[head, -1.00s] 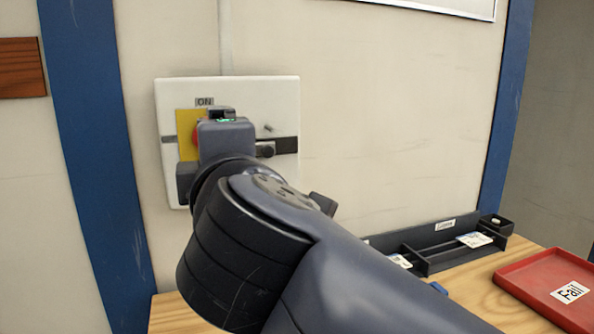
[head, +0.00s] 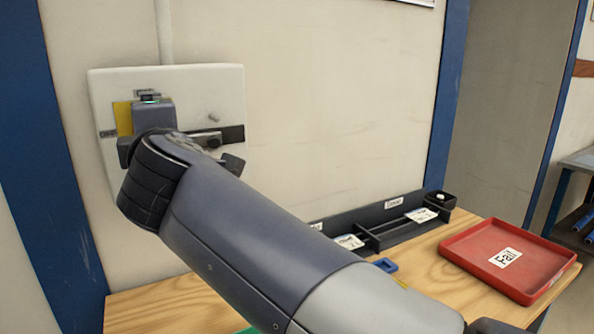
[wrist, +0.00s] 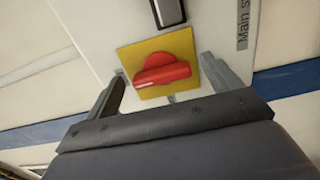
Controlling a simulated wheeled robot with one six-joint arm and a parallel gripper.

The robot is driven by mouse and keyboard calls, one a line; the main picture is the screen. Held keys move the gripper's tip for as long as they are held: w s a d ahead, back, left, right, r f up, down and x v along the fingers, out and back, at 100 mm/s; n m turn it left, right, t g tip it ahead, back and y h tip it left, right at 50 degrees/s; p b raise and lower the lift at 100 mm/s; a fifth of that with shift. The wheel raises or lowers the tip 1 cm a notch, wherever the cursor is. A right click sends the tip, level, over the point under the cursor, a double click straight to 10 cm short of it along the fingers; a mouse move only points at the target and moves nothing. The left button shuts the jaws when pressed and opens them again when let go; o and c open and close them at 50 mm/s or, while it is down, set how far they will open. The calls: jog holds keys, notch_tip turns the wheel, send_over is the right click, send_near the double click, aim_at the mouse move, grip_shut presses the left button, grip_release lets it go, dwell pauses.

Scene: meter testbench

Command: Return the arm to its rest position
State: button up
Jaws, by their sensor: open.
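My arm crosses the head view from the lower right toward a white switch panel (head: 200,90) on the wall. In the wrist view my gripper (wrist: 165,85) is open, with one finger on either side of a red rotary switch (wrist: 163,74) on a yellow plate (wrist: 142,58). The fingers look apart from the switch, and nothing is between them except the view of it. In the head view the arm hides the switch, and only part of the yellow plate (head: 123,117) shows.
A wooden bench (head: 428,250) stands at the lower right. On it are a black compartment tray (head: 390,232) with labelled cards, a red tray marked Fail (head: 490,275) and a small blue item (head: 385,265). Blue posts (head: 450,80) frame the wall.

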jog(key=b+v, duration=0.1)
jog(key=v, duration=1)
jog(key=w+a+n+p, duration=0.5)
jog(key=w+n+p, duration=0.3)
jog(key=n+p, duration=0.8)
jog(key=shift+w+a+r+n+p, duration=0.25)
jog(key=shift+w+r+n+p, duration=0.1)
jog(key=shift+n, duration=0.65)
